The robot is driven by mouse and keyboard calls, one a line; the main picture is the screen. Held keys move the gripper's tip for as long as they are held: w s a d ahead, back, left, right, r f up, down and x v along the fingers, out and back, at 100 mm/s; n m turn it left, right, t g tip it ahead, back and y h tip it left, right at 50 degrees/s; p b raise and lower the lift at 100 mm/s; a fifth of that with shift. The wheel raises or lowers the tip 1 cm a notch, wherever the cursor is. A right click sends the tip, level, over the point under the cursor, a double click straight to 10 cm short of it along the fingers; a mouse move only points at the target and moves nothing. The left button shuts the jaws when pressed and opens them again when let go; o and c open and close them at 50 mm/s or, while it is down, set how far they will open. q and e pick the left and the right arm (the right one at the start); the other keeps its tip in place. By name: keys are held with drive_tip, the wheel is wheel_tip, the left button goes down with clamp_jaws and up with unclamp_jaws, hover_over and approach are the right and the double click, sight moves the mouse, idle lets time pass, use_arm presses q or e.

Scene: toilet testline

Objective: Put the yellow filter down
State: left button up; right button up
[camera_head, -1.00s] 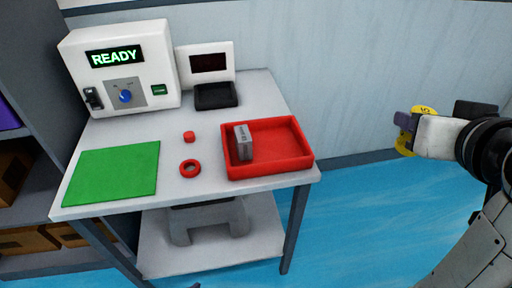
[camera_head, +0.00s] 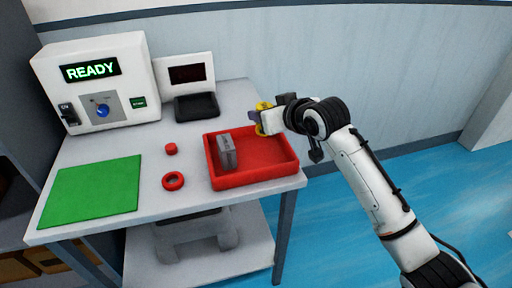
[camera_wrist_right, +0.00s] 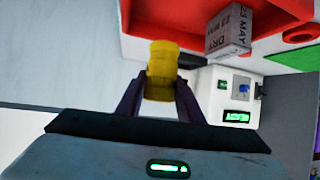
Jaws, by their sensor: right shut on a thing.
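The yellow filter (camera_head: 262,118) is held at the end of my right arm, above the back right corner of the red tray. It also shows in the right wrist view (camera_wrist_right: 162,65), pinched between the two dark fingers. My right gripper (camera_head: 259,119) is shut on it. The red tray (camera_head: 252,180) sits on the right side of the table, and a grey box stands in its left part. A green mat (camera_head: 92,190) lies flat and bare at the table's front left. My left gripper is not in view.
The grey box (camera_head: 227,152) has printed text, seen in the wrist view as a date label. A red cap (camera_head: 171,148) and a red ring (camera_head: 173,181) lie between mat and tray. A white machine (camera_head: 100,85) reading READY and a small display unit (camera_head: 187,85) stand at the back.

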wheel_tip(320, 180, down, 8)
drive_tip(key=shift+r, duration=0.15)
idle(0.4)
drive_tip(key=o, duration=1.1)
drive_tip(key=shift+s+d+r, duration=0.1)
drive_tip(key=shift+s, duration=0.05)
drive_tip(key=v, duration=1.1)
drive_tip(key=shift+s+d+r+p, duration=0.15)
drive_tip(key=shift+s+p, duration=0.1)
drive_tip(key=shift+p, duration=0.15)
